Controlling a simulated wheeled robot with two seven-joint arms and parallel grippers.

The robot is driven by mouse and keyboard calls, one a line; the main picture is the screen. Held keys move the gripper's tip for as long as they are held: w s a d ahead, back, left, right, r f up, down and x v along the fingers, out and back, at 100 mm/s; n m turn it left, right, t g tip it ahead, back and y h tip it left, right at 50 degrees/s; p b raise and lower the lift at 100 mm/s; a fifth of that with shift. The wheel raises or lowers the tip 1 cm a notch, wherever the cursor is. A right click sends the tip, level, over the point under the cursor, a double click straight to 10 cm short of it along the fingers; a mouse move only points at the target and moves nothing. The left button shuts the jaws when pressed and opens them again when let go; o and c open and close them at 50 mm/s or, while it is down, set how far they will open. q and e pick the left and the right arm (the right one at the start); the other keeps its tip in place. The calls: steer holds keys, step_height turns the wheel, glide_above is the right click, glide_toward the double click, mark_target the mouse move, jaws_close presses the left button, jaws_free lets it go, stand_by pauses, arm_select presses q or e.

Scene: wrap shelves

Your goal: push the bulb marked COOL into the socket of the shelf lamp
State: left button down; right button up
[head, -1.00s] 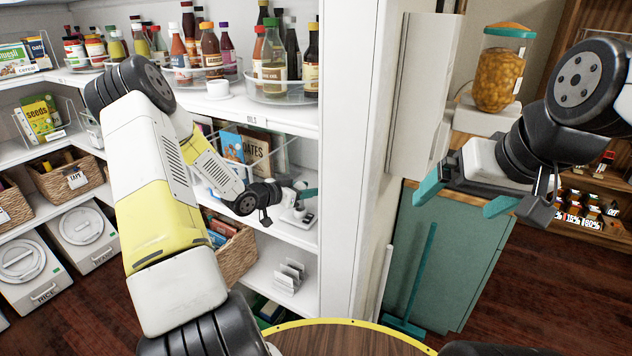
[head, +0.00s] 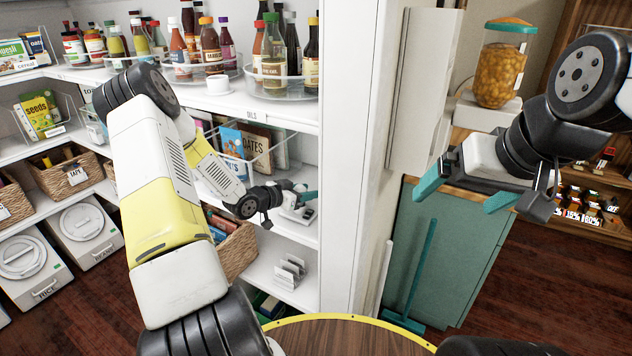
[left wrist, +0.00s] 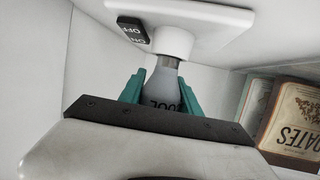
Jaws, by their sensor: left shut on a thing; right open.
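My left gripper (head: 304,196) reaches onto the middle shelf at the back. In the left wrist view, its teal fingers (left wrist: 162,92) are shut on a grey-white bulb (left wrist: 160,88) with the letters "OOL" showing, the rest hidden. The bulb's metal end meets the mouth of the white lamp socket (left wrist: 172,42), in line with it; part of the metal still shows, and I cannot tell how deep it sits. The lamp base (left wrist: 190,14) carries a black ON/OFF switch (left wrist: 133,30). The lamp base also shows in the head view (head: 303,215). My right gripper (head: 465,192) is open and empty.
Bottles (head: 272,55) stand on the shelf above. A wicker basket (head: 238,252) and a white rack (head: 290,270) sit below. A white upright panel (head: 345,150) bounds the shelves.

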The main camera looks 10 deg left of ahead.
arm_select(q)
steer(key=shift+f, duration=0.35)
steer(key=c, duration=0.8)
jaws_free()
steer(key=shift+o, duration=0.2)
steer(key=v, duration=0.7)
steer(key=shift+s+a+r, duration=0.1)
steer(key=shift+s+a, duration=0.1)
steer(key=shift+s, duration=0.15)
steer(key=shift+r, duration=0.1)
